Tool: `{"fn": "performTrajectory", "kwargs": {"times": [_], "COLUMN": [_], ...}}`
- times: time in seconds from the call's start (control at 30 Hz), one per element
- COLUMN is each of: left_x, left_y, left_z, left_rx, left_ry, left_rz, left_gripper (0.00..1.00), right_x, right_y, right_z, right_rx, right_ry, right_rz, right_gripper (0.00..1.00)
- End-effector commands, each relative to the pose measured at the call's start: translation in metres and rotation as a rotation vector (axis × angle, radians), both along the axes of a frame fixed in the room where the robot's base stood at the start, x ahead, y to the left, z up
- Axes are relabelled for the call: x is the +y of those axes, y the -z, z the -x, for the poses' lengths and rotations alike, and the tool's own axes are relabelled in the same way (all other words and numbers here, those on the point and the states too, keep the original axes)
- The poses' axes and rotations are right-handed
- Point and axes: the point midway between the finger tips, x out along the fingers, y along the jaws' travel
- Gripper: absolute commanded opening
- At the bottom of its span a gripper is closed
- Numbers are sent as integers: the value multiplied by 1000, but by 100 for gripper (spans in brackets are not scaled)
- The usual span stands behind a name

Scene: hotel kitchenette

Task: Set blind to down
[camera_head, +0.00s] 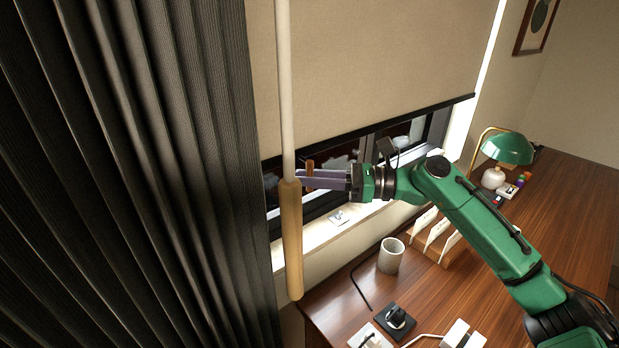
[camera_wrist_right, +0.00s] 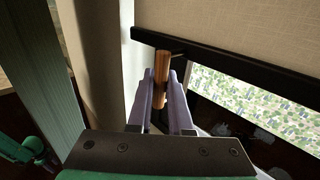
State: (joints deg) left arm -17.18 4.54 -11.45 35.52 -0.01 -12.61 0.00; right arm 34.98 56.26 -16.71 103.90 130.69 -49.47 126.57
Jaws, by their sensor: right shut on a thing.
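The beige roller blind (camera_head: 370,60) hangs over the upper part of the window, and its black bottom bar (camera_head: 425,108) is above the sill with a strip of glass bare below. The bar also shows in the wrist view (camera_wrist_right: 240,65). A small wooden pull (camera_head: 310,168) is at the blind's lower edge. My right gripper (camera_head: 305,180) is shut on the pull, which stands upright between the purple fingers in the wrist view (camera_wrist_right: 161,75). The fingers hide part of the pull. My left gripper is not in view.
A dark pleated curtain (camera_head: 130,170) fills the left. A pale rod with a wooden handle (camera_head: 290,240) hangs in front of the window, near my fingertips. The desk (camera_head: 560,220) below holds a grey cup (camera_head: 391,256), a green lamp (camera_head: 508,148) and a file rack (camera_head: 437,240).

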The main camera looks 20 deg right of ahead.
Motion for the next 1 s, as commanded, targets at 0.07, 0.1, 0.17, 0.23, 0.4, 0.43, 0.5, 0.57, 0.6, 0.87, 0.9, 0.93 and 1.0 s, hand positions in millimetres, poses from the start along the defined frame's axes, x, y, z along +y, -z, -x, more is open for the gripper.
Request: {"fn": "performTrajectory", "kwargs": {"times": [0.07,0.1,0.17,0.23,0.4,0.43,0.5,0.57,0.6,0.87,0.9,0.93,1.0], "left_x": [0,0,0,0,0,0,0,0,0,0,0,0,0], "left_y": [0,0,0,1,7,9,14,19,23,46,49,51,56], "left_z": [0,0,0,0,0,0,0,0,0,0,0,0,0], "left_rx": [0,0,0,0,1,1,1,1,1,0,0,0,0], "left_ry": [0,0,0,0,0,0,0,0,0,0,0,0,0], "left_rz": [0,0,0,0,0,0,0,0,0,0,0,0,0], "left_gripper": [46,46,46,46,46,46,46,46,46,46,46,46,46], "right_x": [0,0,0,0,0,0,0,0,0,0,1,1,1], "right_y": [0,0,0,2,19,24,38,53,63,134,144,151,165], "right_z": [0,0,0,0,0,0,0,0,0,0,0,0,0], "right_rx": [0,0,0,0,2,3,5,5,5,5,5,6,4], "right_ry": [1,1,1,1,0,0,0,0,0,0,0,-1,-1], "right_rz": [0,0,0,0,0,0,-2,-1,-1,-2,-2,-2,-2], "right_gripper": [0,0,0,0,0,0,0,0,0,0,0,0,0]}}
